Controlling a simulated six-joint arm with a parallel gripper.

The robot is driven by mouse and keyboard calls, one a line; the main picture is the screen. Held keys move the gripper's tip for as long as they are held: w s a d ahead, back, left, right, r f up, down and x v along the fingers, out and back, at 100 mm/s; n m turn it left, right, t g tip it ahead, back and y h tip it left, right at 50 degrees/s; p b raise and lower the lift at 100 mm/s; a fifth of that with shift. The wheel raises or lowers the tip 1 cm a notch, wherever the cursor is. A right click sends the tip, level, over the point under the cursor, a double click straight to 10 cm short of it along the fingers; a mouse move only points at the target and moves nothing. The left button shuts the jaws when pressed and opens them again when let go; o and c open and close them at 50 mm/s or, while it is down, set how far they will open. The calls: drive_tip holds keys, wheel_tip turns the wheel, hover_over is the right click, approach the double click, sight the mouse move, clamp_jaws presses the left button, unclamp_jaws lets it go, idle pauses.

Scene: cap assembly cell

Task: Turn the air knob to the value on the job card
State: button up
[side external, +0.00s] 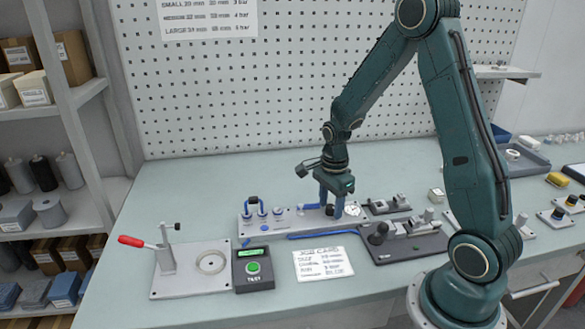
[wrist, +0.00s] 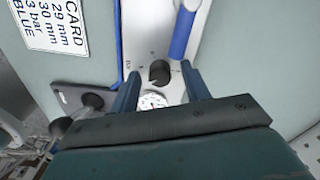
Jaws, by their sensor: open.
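The air knob is a black round knob (wrist: 159,72) on the light grey panel (side external: 290,220); it also shows in the side view (side external: 329,210). A white gauge (wrist: 152,101) sits beside it, also in the side view (side external: 353,210); its reading is too small to tell. My gripper (wrist: 160,68) points down at the panel's right part. Its blue fingers are open, one on either side of the knob in the wrist view, with gaps showing. The job card (side external: 322,261) lies on the table before the panel; in the wrist view (wrist: 55,28) it reads 3 bar and BLUE.
Blue fittings (side external: 263,208) stand on the panel's left part. A dark plate with clamps (side external: 405,240) lies at the right. A tester (side external: 253,268) and a red-handled press (side external: 190,268) stand at the left. A wall chart (side external: 208,18) lists sizes and bar values.

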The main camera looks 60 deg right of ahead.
sight(331, 206)
drive_tip(key=shift+r, duration=0.1)
wheel_tip(331, 206, up, 14)
drive_tip(key=shift+f, duration=0.2)
idle(0.6)
idle(0.3)
drive_tip(key=n, duration=1.8)
drive_tip(key=shift+r, duration=0.1)
wheel_tip(331, 206, down, 14)
drive_tip(key=shift+r, duration=0.1)
idle(0.5)
